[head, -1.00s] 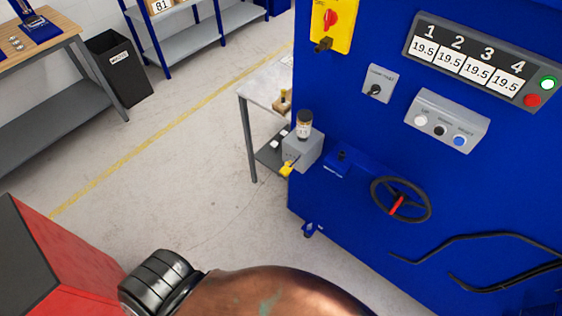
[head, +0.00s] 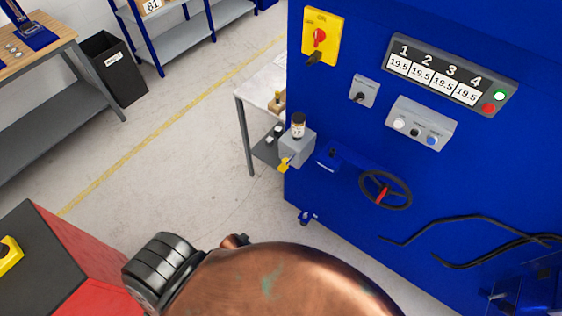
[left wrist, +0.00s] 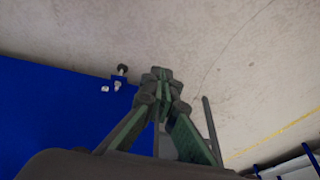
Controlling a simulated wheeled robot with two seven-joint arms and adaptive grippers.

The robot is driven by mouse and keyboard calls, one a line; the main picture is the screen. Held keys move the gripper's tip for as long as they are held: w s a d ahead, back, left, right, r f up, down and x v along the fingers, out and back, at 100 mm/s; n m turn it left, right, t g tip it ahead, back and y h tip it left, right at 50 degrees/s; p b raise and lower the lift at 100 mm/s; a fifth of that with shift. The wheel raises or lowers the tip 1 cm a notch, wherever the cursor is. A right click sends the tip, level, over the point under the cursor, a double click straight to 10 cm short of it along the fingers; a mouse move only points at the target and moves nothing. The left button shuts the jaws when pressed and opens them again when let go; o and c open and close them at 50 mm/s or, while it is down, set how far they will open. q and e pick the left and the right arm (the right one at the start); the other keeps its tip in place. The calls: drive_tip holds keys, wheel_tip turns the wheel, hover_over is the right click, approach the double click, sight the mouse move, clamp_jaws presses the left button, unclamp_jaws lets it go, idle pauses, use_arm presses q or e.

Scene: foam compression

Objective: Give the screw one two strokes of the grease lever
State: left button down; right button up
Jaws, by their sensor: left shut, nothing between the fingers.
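The grease unit (head: 296,149) is a grey box on the left edge of the blue machine in the head view, with a dark-capped reservoir (head: 298,126) on top. A yellow lever (head: 284,163) sticks out at its lower left. My left gripper (left wrist: 161,76) shows in the left wrist view with its green-sided fingers together and nothing between them. Floor and part of the blue machine lie beyond it, and the lever is not visible there. In the head view a copper-coloured arm link of mine fills the bottom, and neither gripper shows.
The blue machine carries a red-and-yellow switch (head: 320,37), a display panel (head: 450,75), a button box (head: 421,123) and a handwheel (head: 385,190). A small table (head: 262,90) stands behind the grease unit. A black bin (head: 113,68) is at left. Open floor lies between.

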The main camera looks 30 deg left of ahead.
use_arm(q)
drive_tip(key=w+d+r+n+t+h+p, duration=0.1)
drive_tip(key=w+d+r+t+p, duration=0.35)
drive_tip(key=r, duration=1.25)
drive_tip(key=w+d+r+g+h+p, duration=0.15)
drive_tip(key=w+r+p, duration=0.35)
drive_tip(key=w+r, duration=0.8)
drive_tip(key=w+d+r+n+t+p, duration=0.15)
drive_tip(key=w+d+r+p, duration=0.3)
drive_tip(key=r, duration=1.55)
drive_tip(key=w+a+r+n+h+p, duration=0.1)
drive_tip(key=a+r+n, duration=0.1)
drive_tip(key=a, duration=0.4)
drive_tip(key=shift+w+r+h+p, duration=0.35)
drive_tip(key=shift+w+r, duration=0.05)
drive_tip(key=shift+r, duration=0.5)
drive_tip(key=shift+f, duration=0.1)
